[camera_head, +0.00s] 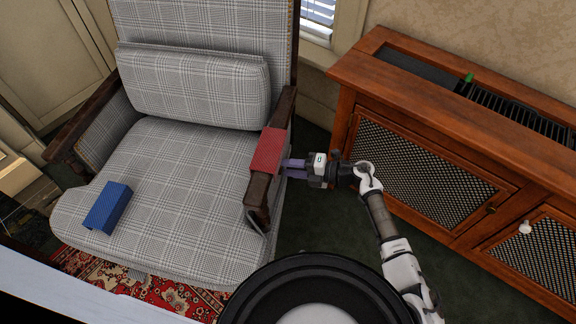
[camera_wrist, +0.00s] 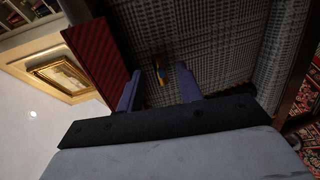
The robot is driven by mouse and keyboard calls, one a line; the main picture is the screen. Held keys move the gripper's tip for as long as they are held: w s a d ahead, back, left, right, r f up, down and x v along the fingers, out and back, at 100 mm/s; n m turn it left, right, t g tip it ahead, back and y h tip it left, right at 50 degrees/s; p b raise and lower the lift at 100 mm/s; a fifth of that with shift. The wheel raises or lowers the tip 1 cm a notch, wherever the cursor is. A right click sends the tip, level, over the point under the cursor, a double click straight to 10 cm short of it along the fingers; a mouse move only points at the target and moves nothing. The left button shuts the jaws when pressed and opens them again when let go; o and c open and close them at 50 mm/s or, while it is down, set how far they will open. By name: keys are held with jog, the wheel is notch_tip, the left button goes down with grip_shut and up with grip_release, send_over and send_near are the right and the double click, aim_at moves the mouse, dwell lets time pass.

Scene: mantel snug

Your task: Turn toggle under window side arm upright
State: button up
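The window-side arm (camera_head: 283,112) of the plaid armchair (camera_head: 170,190) is dark wood with a red pad (camera_head: 267,152) over it. My gripper (camera_head: 289,168) is at the outer side of this arm, pointing left, with its two purple fingers apart. In the wrist view my gripper (camera_wrist: 158,71) is open and faces the plaid side panel (camera_wrist: 220,35). A small toggle (camera_wrist: 161,73), blue and yellow with a brownish mount, shows between the fingers, apart from both. Its exact tilt is hard to tell. The head view does not show the toggle.
A wooden cabinet (camera_head: 400,110) with mesh doors stands close on the right. A blue block (camera_head: 108,207) lies on the seat's left front. The red pad (camera_wrist: 98,60) hangs beside the left finger in the wrist view. Dark floor lies between chair and cabinet.

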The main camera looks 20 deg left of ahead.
jog(key=shift+a+f, duration=0.1)
jog(key=shift+a, duration=0.5)
grip_shut()
jog(key=shift+f+b, duration=0.15)
jog(key=shift+b, duration=0.2)
jog(key=shift+s+n+t+y+b, duration=0.1)
jog(key=shift+n+t+y+b, duration=0.35)
jog(key=shift+n+b, duration=2)
jog(key=shift+s+n+t+y+b, duration=0.15)
jog(key=shift+n+t+b, duration=0.4)
jog(key=shift+n+b, duration=1.9)
jog(key=shift+s+n+t+y+b, duration=0.1)
jog(key=shift+n+t+y+b, duration=0.35)
jog(key=shift+n+b, duration=2)
